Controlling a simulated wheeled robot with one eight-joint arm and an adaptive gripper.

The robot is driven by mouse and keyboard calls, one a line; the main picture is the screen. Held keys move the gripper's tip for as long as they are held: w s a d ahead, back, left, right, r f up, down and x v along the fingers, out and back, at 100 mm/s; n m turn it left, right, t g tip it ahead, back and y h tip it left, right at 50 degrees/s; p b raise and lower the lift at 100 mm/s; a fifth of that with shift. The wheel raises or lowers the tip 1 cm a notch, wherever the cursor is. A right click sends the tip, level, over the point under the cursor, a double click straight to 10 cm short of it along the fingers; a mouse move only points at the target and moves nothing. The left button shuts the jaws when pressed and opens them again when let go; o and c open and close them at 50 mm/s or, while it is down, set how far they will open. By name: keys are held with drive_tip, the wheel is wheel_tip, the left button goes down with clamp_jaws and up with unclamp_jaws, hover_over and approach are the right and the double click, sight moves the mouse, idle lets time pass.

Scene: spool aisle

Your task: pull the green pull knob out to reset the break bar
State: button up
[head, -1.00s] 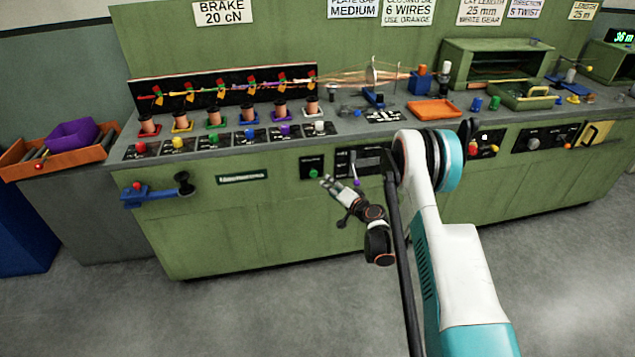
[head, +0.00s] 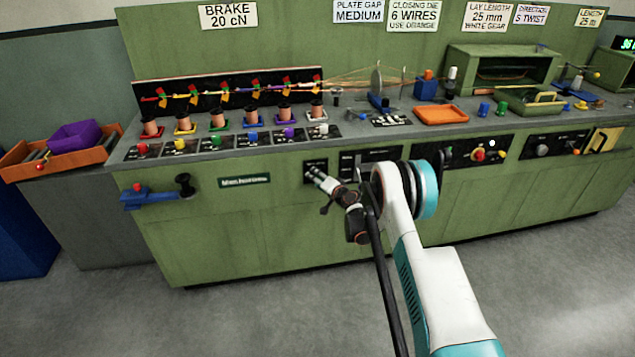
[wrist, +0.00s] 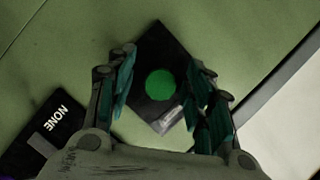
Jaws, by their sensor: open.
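The green pull knob (wrist: 161,84) is round and sits on a small black plate (wrist: 150,52) on the green front panel. In the wrist view it lies between the two fingers of my gripper (wrist: 160,92). The fingers are open, with a gap on either side of the knob. I cannot tell how far the fingertips reach along its depth. In the head view my gripper (head: 314,172) is at the black plate and hides the knob.
A black plate marked NONE (wrist: 52,128) is left of the knob in the wrist view. Several copper spools (head: 217,119) stand on the bench top. A blue lever (head: 145,196) sticks out at the front left. Open floor lies before the bench.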

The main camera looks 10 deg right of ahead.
drive_tip(key=shift+w, duration=0.1)
clamp_jaws()
drive_tip(key=shift+s+f, duration=0.1)
drive_tip(key=shift+s, duration=1.65)
unclamp_jaws()
drive_tip(key=v, duration=1.2)
drive_tip(key=shift+r, duration=0.2)
